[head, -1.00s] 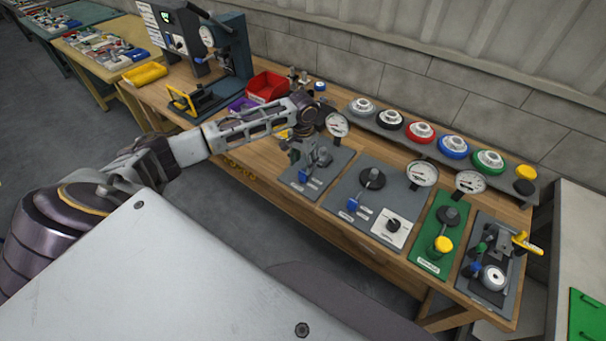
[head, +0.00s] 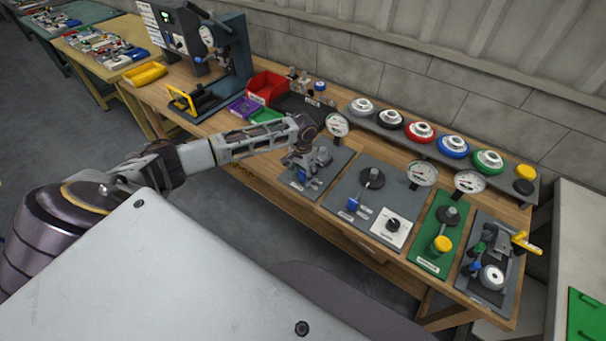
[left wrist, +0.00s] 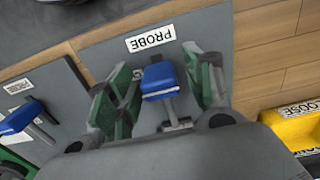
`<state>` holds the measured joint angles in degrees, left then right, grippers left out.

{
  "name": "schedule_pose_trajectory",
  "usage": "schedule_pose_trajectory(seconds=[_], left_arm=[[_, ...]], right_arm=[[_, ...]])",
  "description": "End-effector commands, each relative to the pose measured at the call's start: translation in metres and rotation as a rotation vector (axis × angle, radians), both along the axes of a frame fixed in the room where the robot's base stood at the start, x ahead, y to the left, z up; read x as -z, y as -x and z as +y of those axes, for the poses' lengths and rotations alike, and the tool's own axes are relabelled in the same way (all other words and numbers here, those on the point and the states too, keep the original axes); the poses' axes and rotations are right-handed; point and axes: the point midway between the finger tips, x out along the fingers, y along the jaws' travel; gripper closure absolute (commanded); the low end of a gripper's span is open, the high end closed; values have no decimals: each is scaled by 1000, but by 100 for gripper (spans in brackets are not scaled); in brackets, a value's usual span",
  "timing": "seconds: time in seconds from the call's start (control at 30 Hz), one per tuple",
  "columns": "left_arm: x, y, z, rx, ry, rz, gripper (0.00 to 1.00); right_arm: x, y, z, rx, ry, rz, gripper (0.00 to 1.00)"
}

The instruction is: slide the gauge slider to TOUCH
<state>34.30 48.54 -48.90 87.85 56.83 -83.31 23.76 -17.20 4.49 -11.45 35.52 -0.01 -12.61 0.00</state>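The gauge slider's blue knob (left wrist: 160,77) sits on a short metal stem on a grey plate (left wrist: 125,68) in the left wrist view. A white label reading PROBE is beside one end; another label beyond the stem is mostly hidden and I cannot read it. My left gripper (left wrist: 160,88) has its green-padded fingers apart, one on each side of the knob, with a visible gap. In the head view my left gripper (head: 301,162) is low over the leftmost grey plate (head: 325,183) and covers much of it. My right gripper is out of view.
A dial gauge (head: 338,125) stands behind my gripper. A yellow bin (left wrist: 300,130) labelled LOOSE lies beside the plate. Red (head: 268,86) and green (head: 264,115) bins are behind my forearm.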

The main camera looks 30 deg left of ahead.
Motion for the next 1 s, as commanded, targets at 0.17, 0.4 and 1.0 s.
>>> schedule_pose_trajectory(seconds=[0.17,0.4,1.0], left_arm=[[0,0,0,0,0,0,72],[0,0,0,0,0,0,100],[-1,-27,-2,-1,1,-2,100]], right_arm=[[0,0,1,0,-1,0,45],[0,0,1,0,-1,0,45],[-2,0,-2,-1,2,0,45]])
